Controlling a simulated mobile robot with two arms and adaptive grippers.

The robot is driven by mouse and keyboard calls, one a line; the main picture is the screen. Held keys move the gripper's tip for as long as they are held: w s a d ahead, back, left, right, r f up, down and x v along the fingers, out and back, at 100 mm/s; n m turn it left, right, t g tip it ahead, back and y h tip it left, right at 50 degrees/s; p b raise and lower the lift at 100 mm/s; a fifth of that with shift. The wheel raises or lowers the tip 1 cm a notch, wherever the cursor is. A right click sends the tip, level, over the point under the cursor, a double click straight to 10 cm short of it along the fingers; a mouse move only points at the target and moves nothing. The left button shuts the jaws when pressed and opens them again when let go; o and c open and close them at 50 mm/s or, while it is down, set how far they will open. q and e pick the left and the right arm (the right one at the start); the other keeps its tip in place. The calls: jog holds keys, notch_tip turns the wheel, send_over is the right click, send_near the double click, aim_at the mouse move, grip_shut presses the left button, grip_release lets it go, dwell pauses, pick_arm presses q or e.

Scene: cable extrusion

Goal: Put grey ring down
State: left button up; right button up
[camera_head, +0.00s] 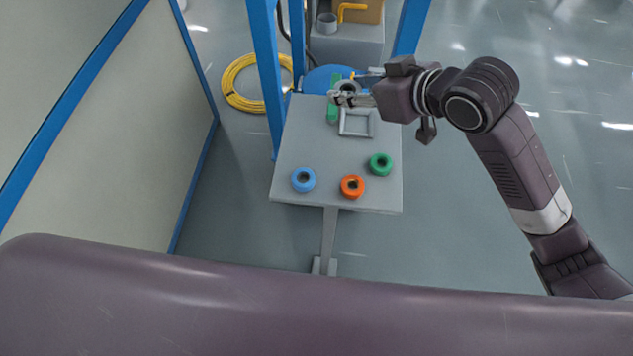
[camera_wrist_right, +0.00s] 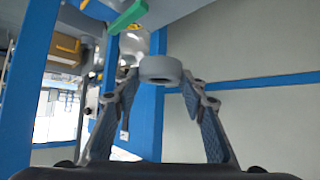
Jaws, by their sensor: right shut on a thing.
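The grey ring (camera_head: 347,86) is at the far end of the grey table (camera_head: 300,140), in the fingers of my right gripper (camera_head: 346,98). In the right wrist view, the grey ring (camera_wrist_right: 160,68) sits between the two fingertips of the right gripper (camera_wrist_right: 160,84), which is shut on it. I cannot tell how high the ring is above the table. My left gripper is not in view.
An empty grey square frame (camera_head: 357,134) lies near the gripper. Blue (camera_head: 303,179), orange (camera_head: 352,187) and green (camera_head: 381,164) rings lie at the table's near side. Blue posts (camera_head: 268,75) rise beside the table. A green part (camera_head: 332,112) is near the gripper.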

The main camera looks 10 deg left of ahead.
notch_tip(320, 180, down, 8)
send_over(346, 157)
notch_tip(346, 157, down, 5)
notch_tip(346, 157, down, 3)
jog(key=shift+r, duration=0.15)
jog(key=shift+f, duration=0.4)
notch_tip(346, 157, down, 3)
jog(key=shift+r, duration=0.2)
jog(key=shift+f, duration=0.7)
jog(key=o, duration=1.1)
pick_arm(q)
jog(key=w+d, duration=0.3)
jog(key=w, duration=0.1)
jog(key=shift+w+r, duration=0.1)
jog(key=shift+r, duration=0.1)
pick_arm(e)
jog(key=shift+r, duration=0.1)
